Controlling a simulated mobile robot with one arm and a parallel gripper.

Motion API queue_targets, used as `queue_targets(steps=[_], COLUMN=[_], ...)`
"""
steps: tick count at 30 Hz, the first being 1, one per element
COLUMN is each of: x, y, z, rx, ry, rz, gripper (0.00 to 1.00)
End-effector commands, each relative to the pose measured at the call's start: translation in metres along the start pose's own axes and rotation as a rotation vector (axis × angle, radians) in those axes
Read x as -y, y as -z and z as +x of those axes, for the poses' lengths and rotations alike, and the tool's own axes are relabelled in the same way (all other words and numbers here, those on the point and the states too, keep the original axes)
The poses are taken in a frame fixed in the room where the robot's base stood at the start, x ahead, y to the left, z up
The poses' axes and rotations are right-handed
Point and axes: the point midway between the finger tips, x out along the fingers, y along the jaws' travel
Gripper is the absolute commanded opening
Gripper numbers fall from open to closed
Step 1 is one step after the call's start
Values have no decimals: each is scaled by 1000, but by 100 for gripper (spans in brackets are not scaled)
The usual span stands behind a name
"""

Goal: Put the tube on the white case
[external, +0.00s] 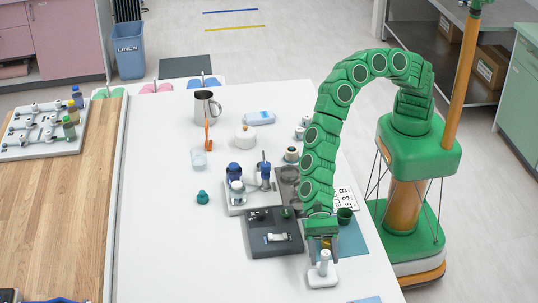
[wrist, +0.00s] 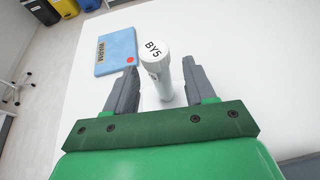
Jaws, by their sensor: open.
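A white tube (external: 323,262) with a round white cap stands upright near the front right of the white table. In the wrist view the tube (wrist: 158,65) has dark lettering on its cap and stands between my two fingers, with a gap visible at each side. My gripper (external: 323,252) is open around it, pointing down; its fingers (wrist: 152,72) also show in the wrist view. The tube's foot is on a white rounded piece (external: 319,280) in the external view. I cannot tell for sure which item is the white case.
A dark box (external: 273,240) with a small white item on top stands left of my gripper. Behind it are a grey rack (external: 241,208) with blue-topped items, a metal mug (external: 206,107) and a white pot (external: 245,139). The table's left front is clear.

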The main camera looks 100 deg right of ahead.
Motion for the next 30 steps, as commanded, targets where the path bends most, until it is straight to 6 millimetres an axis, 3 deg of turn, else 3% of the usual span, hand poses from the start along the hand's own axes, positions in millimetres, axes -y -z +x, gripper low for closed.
queue_targets(steps=[16,30], x=[1,0], y=[0,0], z=[-70,-83], rx=[-1,-1], ry=[3,1], rz=[2,0], gripper=[55,55])
